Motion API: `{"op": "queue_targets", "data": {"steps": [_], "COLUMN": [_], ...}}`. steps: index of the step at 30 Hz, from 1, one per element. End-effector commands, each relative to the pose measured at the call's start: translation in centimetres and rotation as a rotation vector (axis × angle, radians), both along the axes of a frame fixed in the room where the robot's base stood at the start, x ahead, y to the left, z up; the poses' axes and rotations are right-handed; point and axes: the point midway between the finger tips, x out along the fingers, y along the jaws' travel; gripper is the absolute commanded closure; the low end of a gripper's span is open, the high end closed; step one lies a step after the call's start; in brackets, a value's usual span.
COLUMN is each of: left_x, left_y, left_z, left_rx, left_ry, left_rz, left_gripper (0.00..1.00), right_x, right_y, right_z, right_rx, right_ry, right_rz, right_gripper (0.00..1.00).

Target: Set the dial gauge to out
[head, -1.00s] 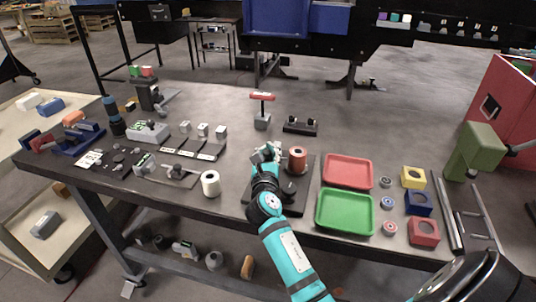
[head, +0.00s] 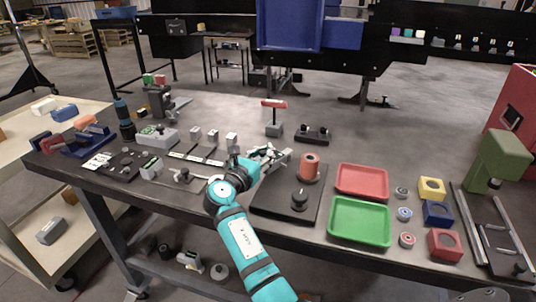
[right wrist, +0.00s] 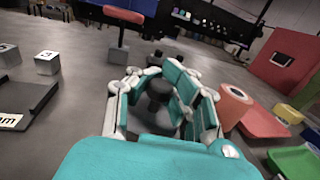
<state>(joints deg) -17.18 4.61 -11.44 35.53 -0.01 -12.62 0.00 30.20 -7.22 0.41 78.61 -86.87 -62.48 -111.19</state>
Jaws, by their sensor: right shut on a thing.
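My right gripper (head: 280,156) reaches in over the back left of a black base plate (head: 268,198) on the table. In the right wrist view its teal and grey fingers (right wrist: 160,100) are closed around a dark round-topped knob (right wrist: 159,92). This knob is mostly hidden by the hand in the head view. A copper-coloured cylinder (head: 310,165) stands on the plate just right of the fingers, apart from them. A second black knob (head: 299,199) sits nearer the front. I cannot read any dial face or setting. My left gripper is not in view.
A red tray (head: 361,181) and a green tray (head: 360,222) lie to the right. A red-topped T-handle (head: 274,105) and a black block with two knobs (head: 312,134) stand behind the hand. Small parts crowd the table to the left.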

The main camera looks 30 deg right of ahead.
Motion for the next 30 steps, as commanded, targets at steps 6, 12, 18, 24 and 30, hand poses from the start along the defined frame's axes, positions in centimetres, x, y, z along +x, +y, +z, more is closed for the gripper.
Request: {"op": "queue_targets", "data": {"steps": [6,12,18,24,30], "left_x": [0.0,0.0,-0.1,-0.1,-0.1], "left_y": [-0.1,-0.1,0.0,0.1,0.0], "left_z": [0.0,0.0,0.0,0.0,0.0], "left_rx": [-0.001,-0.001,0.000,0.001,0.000], "left_ry": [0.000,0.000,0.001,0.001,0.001], "left_rz": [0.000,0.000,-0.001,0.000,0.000], "left_gripper": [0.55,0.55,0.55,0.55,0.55], "right_x": [0.1,0.1,0.1,0.1,0.1], "right_y": [0.8,0.5,0.4,0.4,0.5], "right_z": [-0.8,-0.5,-0.3,1.6,5.6], "right_rx": [0.010,0.008,0.005,0.006,0.009], "right_ry": [0.012,0.008,0.005,-0.001,-0.001], "right_rz": [0.014,0.010,0.007,0.008,0.008], "right_gripper": [0.75,0.55,0.55,0.55,0.55]}}
